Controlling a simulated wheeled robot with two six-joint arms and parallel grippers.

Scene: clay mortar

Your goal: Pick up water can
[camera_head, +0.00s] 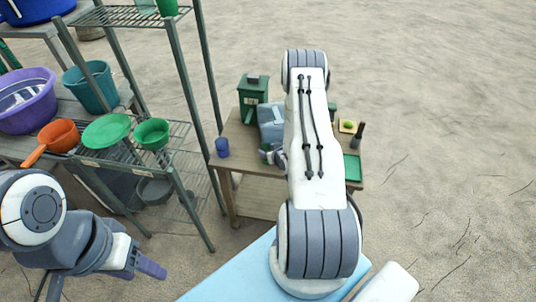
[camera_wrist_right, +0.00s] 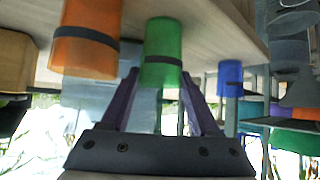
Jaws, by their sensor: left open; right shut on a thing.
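My right gripper (camera_head: 268,153) reaches over the wooden table, partly hidden by my right arm. In the right wrist view, which looks upside down, its fingers (camera_wrist_right: 160,82) are shut on a green cup (camera_wrist_right: 162,50) with a dark band. The cup is at the tabletop; I cannot tell whether it touches it. No watering can is clearly recognisable; a grey-blue container (camera_head: 271,118) stands behind the gripper, partly covered by my arm. My left gripper (camera_head: 150,268) is open and empty at the lower left, away from the table.
The wooden table (camera_head: 238,150) also holds a blue cup (camera_head: 222,147), a dark green box (camera_head: 252,95) and a green tray (camera_head: 352,168). An orange cup (camera_wrist_right: 86,38) is beside the green one. A metal shelf (camera_head: 180,130) with bowls stands left. Sandy ground is clear right.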

